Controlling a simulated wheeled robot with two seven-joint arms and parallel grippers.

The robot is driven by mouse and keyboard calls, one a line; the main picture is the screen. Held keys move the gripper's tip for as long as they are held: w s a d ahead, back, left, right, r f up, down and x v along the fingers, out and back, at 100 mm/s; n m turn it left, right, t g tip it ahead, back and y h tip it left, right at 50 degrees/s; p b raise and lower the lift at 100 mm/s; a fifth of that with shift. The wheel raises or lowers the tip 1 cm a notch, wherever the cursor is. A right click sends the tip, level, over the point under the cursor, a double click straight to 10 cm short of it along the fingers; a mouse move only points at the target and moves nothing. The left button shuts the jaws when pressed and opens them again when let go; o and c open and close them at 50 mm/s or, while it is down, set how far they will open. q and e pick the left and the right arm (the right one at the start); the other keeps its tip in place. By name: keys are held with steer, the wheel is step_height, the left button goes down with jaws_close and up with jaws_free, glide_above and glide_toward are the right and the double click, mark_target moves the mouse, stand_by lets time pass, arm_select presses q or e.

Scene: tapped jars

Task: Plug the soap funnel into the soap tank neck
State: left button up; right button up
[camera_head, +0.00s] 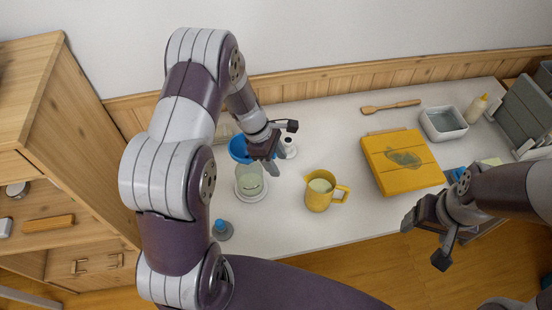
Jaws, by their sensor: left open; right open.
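A blue funnel-like piece (238,148) shows just left of my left gripper (283,148), partly hidden behind it. Below it in the picture stands a clear jar with pale green contents (249,180), on a white round base; it looks like the soap tank. I cannot tell whether the blue piece sits in a neck or stands behind the jar. My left gripper is open and appears empty above the back of the jar. My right gripper (425,241) is open and empty near the table's front right edge.
A yellow jug (320,190) stands right of the jar. A small grey piece with a blue top (222,230) is near the front edge. A wooden cabinet (60,150) stands left.

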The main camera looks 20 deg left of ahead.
arm_select(q)
steer(key=shift+r, duration=0.15)
steer(key=shift+p+v, duration=1.85)
steer(key=shift+v, duration=0.15)
steer(key=shift+a+r, duration=0.1)
steer(key=shift+w+a+r, duration=0.1)
steer(key=shift+a+r, duration=0.1)
steer(key=shift+r, duration=0.1)
steer(key=b+v, duration=0.1)
steer(key=v, duration=1.1)
